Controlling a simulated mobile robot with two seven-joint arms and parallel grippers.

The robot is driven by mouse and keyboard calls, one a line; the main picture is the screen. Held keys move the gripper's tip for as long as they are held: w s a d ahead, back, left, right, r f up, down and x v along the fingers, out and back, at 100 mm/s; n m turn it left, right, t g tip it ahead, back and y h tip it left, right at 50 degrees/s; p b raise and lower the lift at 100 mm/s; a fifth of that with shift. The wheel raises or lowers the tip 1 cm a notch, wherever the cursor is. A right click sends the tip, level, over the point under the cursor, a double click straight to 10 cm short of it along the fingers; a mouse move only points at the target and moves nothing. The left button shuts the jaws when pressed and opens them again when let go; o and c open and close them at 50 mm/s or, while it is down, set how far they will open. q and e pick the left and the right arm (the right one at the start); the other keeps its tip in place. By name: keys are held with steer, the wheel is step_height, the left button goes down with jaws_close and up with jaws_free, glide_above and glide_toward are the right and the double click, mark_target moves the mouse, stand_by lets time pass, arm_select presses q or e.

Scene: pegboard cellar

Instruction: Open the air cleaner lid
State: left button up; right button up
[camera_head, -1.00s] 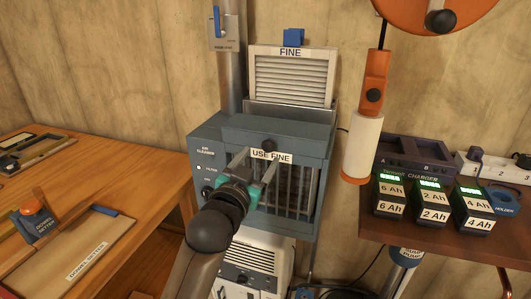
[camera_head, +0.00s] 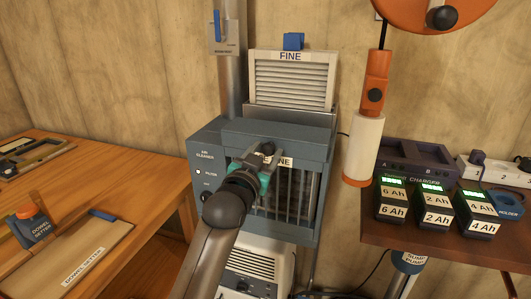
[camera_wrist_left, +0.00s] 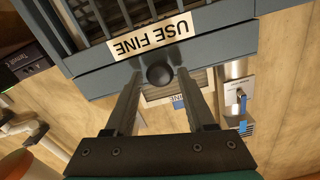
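The blue-grey air cleaner (camera_head: 207,150) stands against the wall, with a barred front and a "USE FINE" label (camera_wrist_left: 153,34). Its lid (camera_head: 280,130) on top looks closed. A black knob (camera_head: 268,147) sits at the lid's front edge; it also shows in the left wrist view (camera_wrist_left: 159,74). My left gripper (camera_head: 260,161) is at the knob. In the left wrist view its two fingers (camera_wrist_left: 159,82) are open, one on each side of the knob, with a small gap visible. My right gripper is not in view.
A filter panel labelled "FINE" (camera_head: 291,82) stands upright behind the lid. A pipe (camera_head: 233,75) rises at the back left. A charger shelf (camera_head: 400,235) with batteries is on the right, a wooden bench (camera_head: 130,175) on the left. An orange and white tool (camera_head: 365,140) hangs right of the cleaner.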

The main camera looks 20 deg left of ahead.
arm_select(q)
jaws_close()
stand_by(1.1)
